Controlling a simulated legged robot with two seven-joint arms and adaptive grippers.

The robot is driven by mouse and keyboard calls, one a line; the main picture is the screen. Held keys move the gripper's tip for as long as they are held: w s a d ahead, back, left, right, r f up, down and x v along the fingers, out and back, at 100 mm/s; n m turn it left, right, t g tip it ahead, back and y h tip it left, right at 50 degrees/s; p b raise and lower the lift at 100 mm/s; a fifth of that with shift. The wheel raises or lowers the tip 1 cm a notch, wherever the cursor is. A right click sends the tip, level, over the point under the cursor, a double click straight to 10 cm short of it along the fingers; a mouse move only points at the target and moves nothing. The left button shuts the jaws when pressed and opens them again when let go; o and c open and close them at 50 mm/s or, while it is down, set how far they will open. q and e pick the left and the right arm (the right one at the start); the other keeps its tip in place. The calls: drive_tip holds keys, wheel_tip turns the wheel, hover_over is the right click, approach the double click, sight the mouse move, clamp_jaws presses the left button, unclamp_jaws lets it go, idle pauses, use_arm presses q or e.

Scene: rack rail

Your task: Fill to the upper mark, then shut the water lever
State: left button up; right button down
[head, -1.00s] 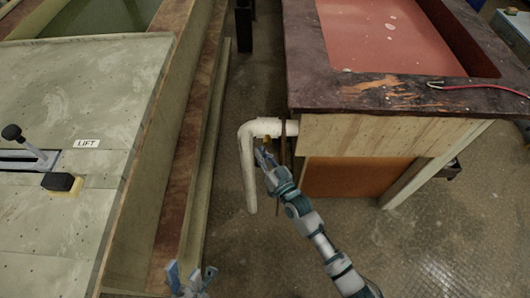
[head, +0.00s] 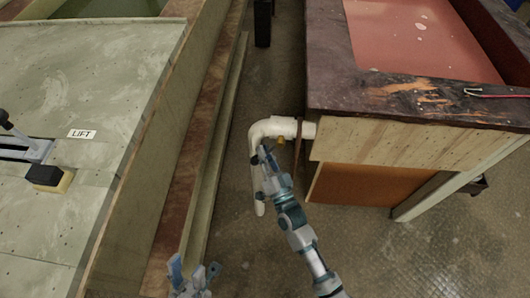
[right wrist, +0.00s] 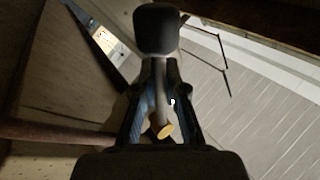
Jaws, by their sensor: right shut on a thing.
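A white bent pipe (head: 272,127) comes out of the wooden bench's left side and turns down. A small yellow part (head: 281,141) shows under it. My right gripper (head: 264,152) is shut at the pipe, left of the yellow part. In the right wrist view, the gripper's fingers (right wrist: 158,70) close around a dark, round-ended piece (right wrist: 157,30), which looks like the water lever's grip. A yellow-ended stub (right wrist: 165,131) shows between the fingers. My left gripper (head: 194,278) is open and empty at the bottom. No fill mark is clear.
The bench (head: 400,100) with a red recessed top stands right. A pale panel (head: 80,110) left carries a LIFT label (head: 81,134), a black-knobbed lever (head: 20,145) and a black-and-yellow block (head: 48,178). Between them is a floor gap (head: 285,70).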

drive_tip(key=shift+f, duration=0.1)
drive_tip(key=c, duration=1.2)
unclamp_jaws()
drive_tip(key=shift+d, duration=0.1)
drive_tip(key=v, duration=1.2)
